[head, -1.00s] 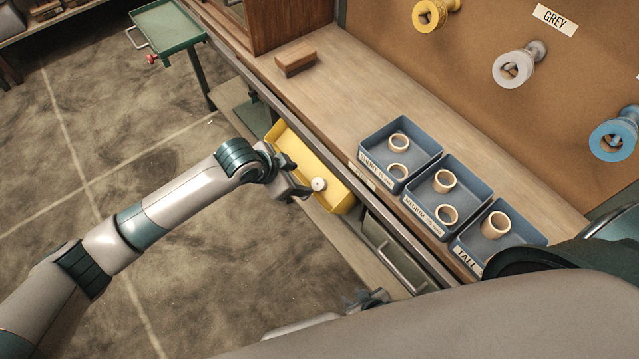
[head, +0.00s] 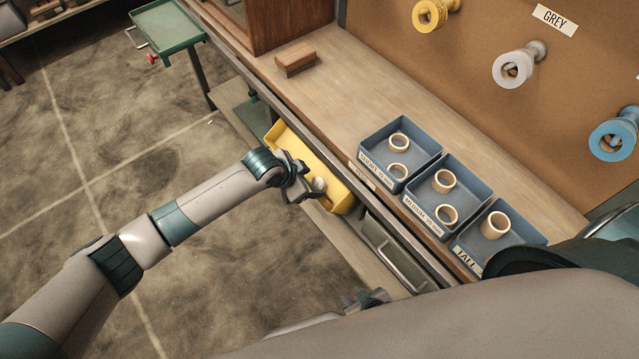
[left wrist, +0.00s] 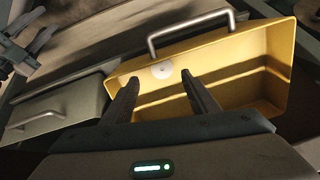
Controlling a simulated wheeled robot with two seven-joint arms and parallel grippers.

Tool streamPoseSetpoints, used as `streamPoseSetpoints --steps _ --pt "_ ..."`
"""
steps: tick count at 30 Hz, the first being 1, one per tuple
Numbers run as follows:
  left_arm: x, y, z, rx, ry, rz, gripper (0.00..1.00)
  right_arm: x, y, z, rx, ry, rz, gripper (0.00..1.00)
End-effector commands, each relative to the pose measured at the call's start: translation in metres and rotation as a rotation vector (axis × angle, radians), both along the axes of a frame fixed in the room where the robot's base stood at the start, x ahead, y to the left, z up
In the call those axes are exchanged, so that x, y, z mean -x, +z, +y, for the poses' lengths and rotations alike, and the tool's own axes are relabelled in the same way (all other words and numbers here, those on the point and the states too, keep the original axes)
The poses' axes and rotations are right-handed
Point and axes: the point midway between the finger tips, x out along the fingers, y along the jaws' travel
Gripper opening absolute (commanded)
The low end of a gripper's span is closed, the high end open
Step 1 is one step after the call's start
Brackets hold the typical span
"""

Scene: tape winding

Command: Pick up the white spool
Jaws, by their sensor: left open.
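The small white spool (head: 319,184) is in the yellow drawer (head: 296,150), near the end closer to me. In the left wrist view the spool (left wrist: 161,71) shows as a pale disc with a dark centre, close to the drawer's handle side. My left gripper (head: 307,188) is open and over the drawer's edge, right beside the spool. In the left wrist view its fingertips (left wrist: 160,77) lie on either side of the spool in the picture; I cannot tell whether they touch it. My right gripper (head: 365,299) is low at the bottom, partly hidden, its jaws unclear.
Blue bins (head: 436,200) with several tan rings stand on the bench (head: 345,95) above the drawer. A wooden block (head: 295,59) lies further back. Coloured spools (head: 513,68) hang on the board. A drawer handle (left wrist: 190,30) rises near my left fingers.

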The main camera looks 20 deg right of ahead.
Motion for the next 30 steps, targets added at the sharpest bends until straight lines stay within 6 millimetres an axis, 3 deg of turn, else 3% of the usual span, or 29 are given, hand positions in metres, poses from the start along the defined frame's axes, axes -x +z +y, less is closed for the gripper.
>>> streamPoseSetpoints --steps 18,30 --pt "-0.015 -0.040 -0.024 -0.001 0.000 0.000 0.54 0.002 -0.001 0.000 -0.002 0.001 -0.007 0.31" --pt "-0.016 -0.042 -0.025 0.000 0.000 0.000 0.54 -0.001 0.002 0.001 -0.002 0.001 -0.008 0.31"
